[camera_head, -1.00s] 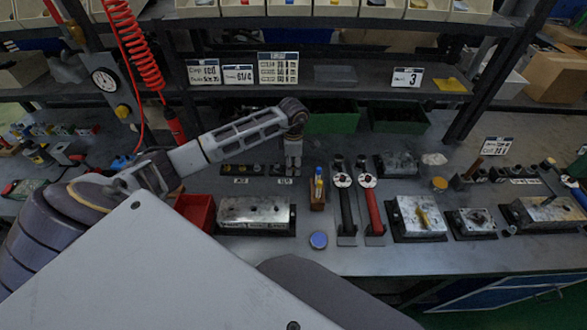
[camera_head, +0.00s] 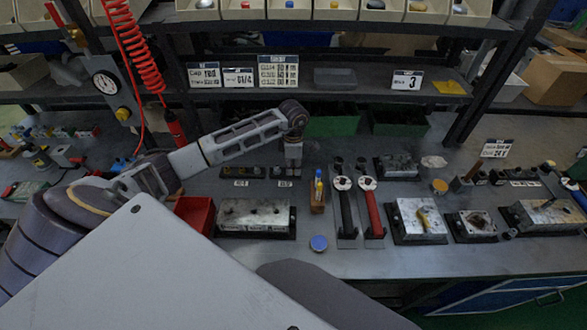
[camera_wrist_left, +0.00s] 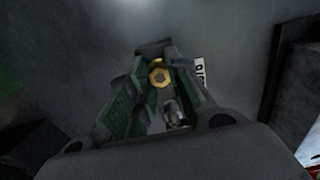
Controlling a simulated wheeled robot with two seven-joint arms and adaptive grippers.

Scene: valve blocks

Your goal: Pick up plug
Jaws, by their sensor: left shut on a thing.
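My left gripper (camera_head: 293,164) points down over the strip of small dark holders with white labels (camera_head: 241,184), behind the metal valve block. In the left wrist view, its green-padded fingers (camera_wrist_left: 159,80) are shut on a brass hexagonal plug (camera_wrist_left: 159,73) near their tips. A rounded silver piece (camera_wrist_left: 173,113) shows nearer the palm; I cannot tell what it is. In the head view the plug is too small and covered to make out. My right gripper is not in view.
A metal block (camera_head: 255,215) stands in front of the gripper, with a red bin (camera_head: 196,212) to its left. A wooden holder (camera_head: 317,196), black-handled (camera_head: 346,212) and red-handled (camera_head: 374,212) tools and more blocks (camera_head: 420,217) lie to the right. A shelf (camera_head: 340,88) runs behind.

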